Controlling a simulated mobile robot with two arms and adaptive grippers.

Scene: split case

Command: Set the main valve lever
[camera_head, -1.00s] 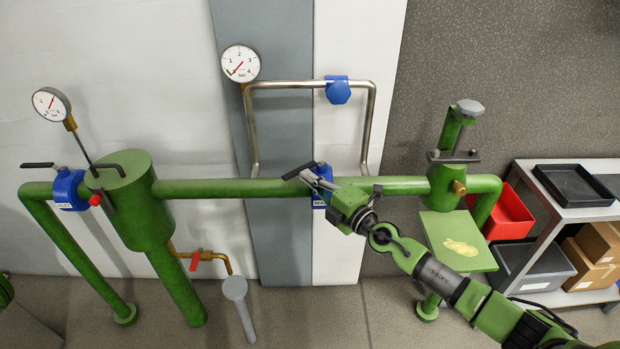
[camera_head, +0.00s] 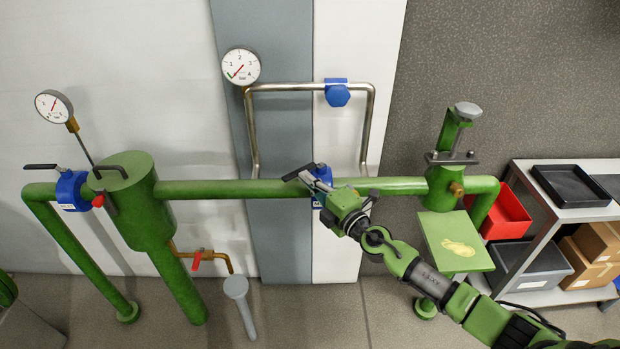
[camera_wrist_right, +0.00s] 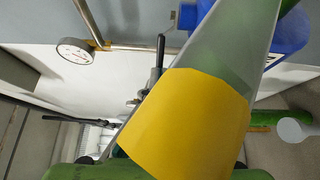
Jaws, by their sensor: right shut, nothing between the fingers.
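The main valve (camera_head: 321,171) is a blue body on the horizontal green pipe, with a partly hidden label below it. Its black lever (camera_head: 297,173) points left and slightly down. My right gripper (camera_head: 312,181) is shut and empty, with its fingertips just beside the lever's right part and in front of the valve. I cannot tell whether they touch the lever. In the right wrist view a grey and yellow finger (camera_wrist_right: 190,120) fills the middle and covers part of the blue valve body (camera_wrist_right: 290,32). My left gripper is not in view.
Another blue valve (camera_head: 70,190) with a black lever sits left of the green vessel (camera_head: 146,208). A small red-handled valve (camera_head: 196,260) is below. Gauges (camera_head: 241,66) stand above. A shelf (camera_head: 575,213) with bins is at right. The floor in front is mostly clear.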

